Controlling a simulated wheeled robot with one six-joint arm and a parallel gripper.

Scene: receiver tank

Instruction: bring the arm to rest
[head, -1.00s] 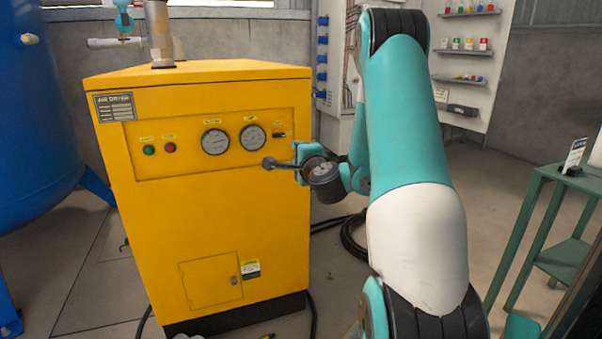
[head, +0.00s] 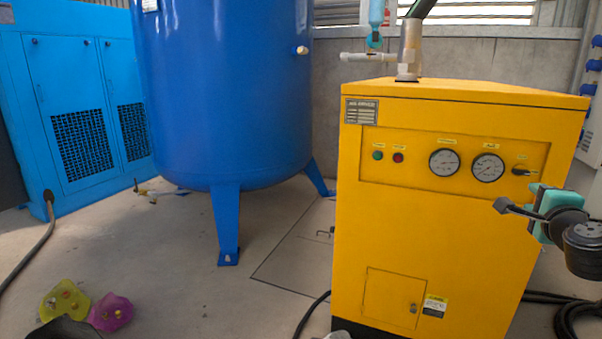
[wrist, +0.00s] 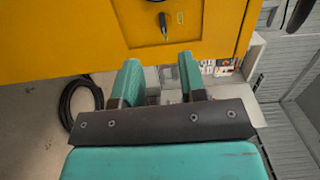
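My gripper (head: 508,207) shows at the right edge of the head view, just in front of the yellow air dryer (head: 400,235) and below its panel switch (head: 521,172). In the wrist view its two teal fingers (wrist: 160,68) stand apart with a clear gap and nothing held between them. The dryer's dark switch (wrist: 163,24) lies ahead of the fingers, apart from them. Most of my arm is outside the head view.
A blue tank (head: 222,90) on legs stands left of the dryer, with a light blue cabinet (head: 82,100) beyond. Yellow (head: 62,301) and purple (head: 110,312) items sit at lower left. A dark coiled hose (head: 572,318) lies at lower right. Floor before the tank is mostly clear.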

